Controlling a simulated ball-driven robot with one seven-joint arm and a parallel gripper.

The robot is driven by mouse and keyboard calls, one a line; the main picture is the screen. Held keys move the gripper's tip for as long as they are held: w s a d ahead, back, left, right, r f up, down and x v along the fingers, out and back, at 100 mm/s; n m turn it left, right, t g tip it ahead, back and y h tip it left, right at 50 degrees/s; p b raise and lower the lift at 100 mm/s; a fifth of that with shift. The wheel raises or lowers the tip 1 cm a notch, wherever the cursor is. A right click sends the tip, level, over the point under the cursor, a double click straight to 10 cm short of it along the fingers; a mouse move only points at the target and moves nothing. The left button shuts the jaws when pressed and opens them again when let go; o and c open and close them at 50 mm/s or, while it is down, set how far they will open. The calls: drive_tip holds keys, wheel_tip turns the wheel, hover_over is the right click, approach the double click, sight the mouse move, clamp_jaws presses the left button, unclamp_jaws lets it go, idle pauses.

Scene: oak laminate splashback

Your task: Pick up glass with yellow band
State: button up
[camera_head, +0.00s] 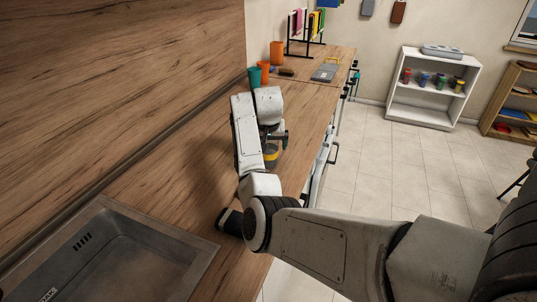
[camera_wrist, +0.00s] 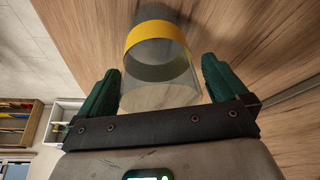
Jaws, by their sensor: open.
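The glass with the yellow band (camera_wrist: 160,38) is clear and stands on the wooden counter. In the wrist view it lies between the two green fingers of my gripper (camera_wrist: 160,68), with a finger on each side and narrow gaps showing. In the head view the glass (camera_head: 270,158) shows partly behind my arm, with its yellow band visible. My gripper (camera_head: 273,138) is open around the glass in that view, largely hidden by my wrist.
A teal cup (camera_head: 254,77) and orange cups (camera_head: 277,53) stand farther along the counter, with a brush (camera_head: 287,72) near them. A metal sink (camera_head: 100,255) is at the near left. The splashback (camera_head: 110,80) borders the counter on the left.

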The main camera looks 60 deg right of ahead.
drive_tip(key=c, duration=1.2)
drive_tip(key=shift+r, duration=0.1)
